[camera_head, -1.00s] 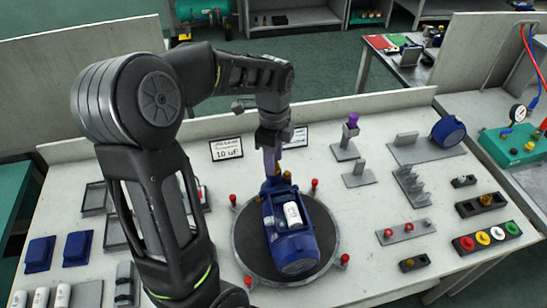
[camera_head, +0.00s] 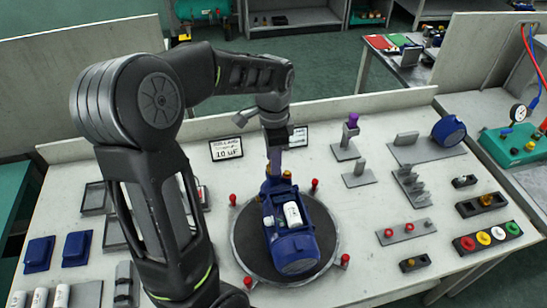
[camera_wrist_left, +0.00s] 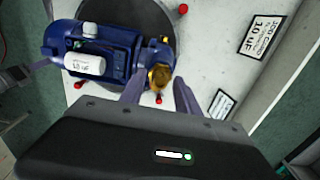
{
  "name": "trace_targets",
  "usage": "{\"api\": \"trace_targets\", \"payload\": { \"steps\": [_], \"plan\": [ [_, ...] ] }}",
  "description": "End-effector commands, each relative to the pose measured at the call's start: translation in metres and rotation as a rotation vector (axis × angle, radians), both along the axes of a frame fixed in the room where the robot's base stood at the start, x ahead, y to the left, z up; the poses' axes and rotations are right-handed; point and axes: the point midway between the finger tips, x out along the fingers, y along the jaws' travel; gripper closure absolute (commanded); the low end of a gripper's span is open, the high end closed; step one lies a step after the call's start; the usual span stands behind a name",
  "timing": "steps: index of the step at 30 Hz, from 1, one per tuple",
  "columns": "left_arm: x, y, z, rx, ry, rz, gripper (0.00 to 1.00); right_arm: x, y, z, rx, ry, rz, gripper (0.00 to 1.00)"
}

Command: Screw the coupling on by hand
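The blue pump (camera_head: 292,235) lies on a dark round turntable (camera_head: 325,255), with a white cylinder (camera_head: 292,214) on its side. In the left wrist view the pump (camera_wrist_left: 115,50) is at upper left. A brass coupling (camera_wrist_left: 158,77) sits at the pump's end. My left gripper (camera_wrist_left: 159,86) has its two fingers spread on either side of the coupling, with gaps showing, so it looks open. In the head view my left gripper (camera_head: 273,170) points down at the pump's far end, where its fingertips are partly hidden.
Red knobs (camera_head: 315,184) ring the turntable. Two label cards (camera_head: 227,149) stand behind it. Metal stands and part holders (camera_head: 406,231) fill the right of the table. Blue boxes (camera_head: 77,246) lie at left. Some bare table lies right of the turntable.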

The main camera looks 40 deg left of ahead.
Motion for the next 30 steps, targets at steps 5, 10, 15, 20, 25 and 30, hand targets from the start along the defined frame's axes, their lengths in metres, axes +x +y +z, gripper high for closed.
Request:
{"api": "trace_targets", "payload": {
  "steps": [5,10,15,20,25,30],
  "plan": [
    [0.0001,0.0001,0.0002,0.000,0.000,0.012,0.62,0.0000,0.0000,0.0000,0.000,0.000,0.000,0.64],
    [0.0001,-0.0001,0.0000,0.000,0.000,0.045,0.62,0.0000,0.0000,-0.0003,0.000,0.000,0.000,0.64],
    [0.0002,-0.0001,0.0000,0.000,0.000,0.227,0.62,0.0000,0.0000,-0.0014,0.000,0.000,0.000,0.64],
    [0.0001,0.0000,0.0002,0.000,0.000,0.315,0.62,0.0001,0.0000,-0.0015,0.000,0.000,0.000,0.64],
    [0.0001,0.0001,0.0002,0.000,0.000,0.313,0.62,0.0000,0.0000,-0.0014,0.000,0.000,0.000,0.64],
    [0.0001,0.0000,0.0000,0.000,0.000,0.398,0.62,0.0000,0.0000,-0.0020,0.000,0.000,0.000,0.64]
  ]
}}
